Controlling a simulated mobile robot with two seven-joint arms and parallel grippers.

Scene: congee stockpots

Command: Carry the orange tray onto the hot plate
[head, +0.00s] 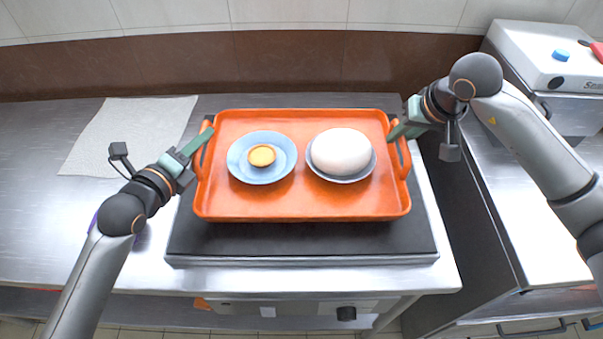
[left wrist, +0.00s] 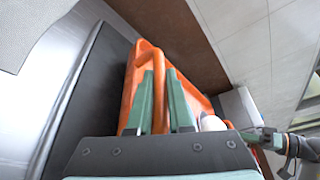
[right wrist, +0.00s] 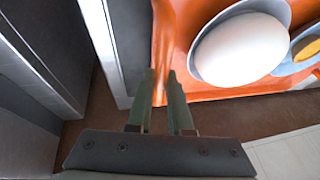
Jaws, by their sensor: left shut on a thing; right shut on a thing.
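The orange tray (head: 300,207) is level over the black hot plate (head: 300,238), inside its side edges and toward its back. I cannot tell whether it touches the plate or hangs just above it. My left gripper (head: 207,140) is shut on the tray's left handle, which also shows between its fingers in the left wrist view (left wrist: 157,62). My right gripper (head: 396,132) is shut on the right handle. The tray carries a blue plate (head: 240,170) with a small yellow tart (head: 262,156) and a grey-blue bowl (head: 345,180) holding a white dome (head: 341,150).
A pale cloth (head: 120,135) lies on the steel counter (head: 60,230) at the left. A grey machine with a blue knob (head: 545,60) stands at the back right. A brown wall strip (head: 290,70) runs behind the counter. A dark gap separates the counters on the right.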

